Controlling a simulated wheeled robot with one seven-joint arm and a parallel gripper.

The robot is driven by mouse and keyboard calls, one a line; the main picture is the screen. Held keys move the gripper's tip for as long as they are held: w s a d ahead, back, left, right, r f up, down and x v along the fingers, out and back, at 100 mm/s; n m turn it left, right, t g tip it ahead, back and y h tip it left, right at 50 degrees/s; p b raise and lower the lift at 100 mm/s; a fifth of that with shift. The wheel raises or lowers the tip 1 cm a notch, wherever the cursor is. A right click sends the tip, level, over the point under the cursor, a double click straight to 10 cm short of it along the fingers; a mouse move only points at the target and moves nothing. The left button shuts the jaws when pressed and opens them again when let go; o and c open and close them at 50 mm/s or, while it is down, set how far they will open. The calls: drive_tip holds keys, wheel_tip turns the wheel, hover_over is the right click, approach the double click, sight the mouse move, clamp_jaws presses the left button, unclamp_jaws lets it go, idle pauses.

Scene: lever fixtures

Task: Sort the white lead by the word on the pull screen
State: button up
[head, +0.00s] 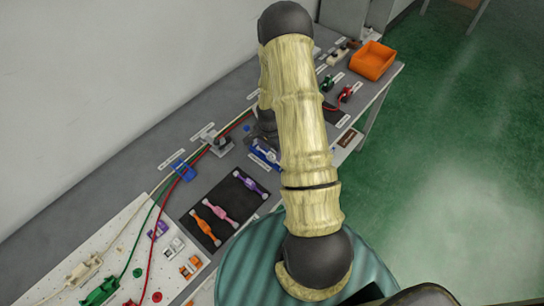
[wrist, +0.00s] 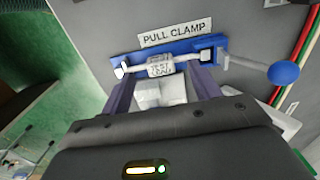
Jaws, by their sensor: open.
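In the wrist view, a white lead (wrist: 160,62) with dark lettering on its middle lies across the blue clamp (wrist: 208,42), under a "PULL CLAMP" label (wrist: 174,32). Its ends sit at the clamp's two ends. My gripper (wrist: 162,82) is open, its two fingers spread just below the lead, with pale surface visible between them. I cannot tell whether they touch it. A lever with a blue ball knob (wrist: 284,73) sticks out right of the clamp. In the head view the blue clamp (head: 265,157) shows beside my arm. No readable word on a pull screen shows.
A black mat (head: 228,207) holds orange, pink and purple leads. An orange bin (head: 372,60) stands at the bench's far end. White, green and red cables run along the left to a perforated board (head: 125,235). Red and green fixtures (head: 345,94) stand beyond my arm.

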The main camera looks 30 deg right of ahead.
sight(271, 156)
drive_tip(key=shift+d+f+p, duration=0.15)
drive_tip(key=shift+f+p, duration=0.3)
drive_tip(key=shift+f, duration=1.2)
drive_tip(key=c, duration=1.1)
drive_tip(key=shift+c, duration=0.2)
wheel_tip(271, 156, up, 10)
drive_tip(key=b, duration=0.2)
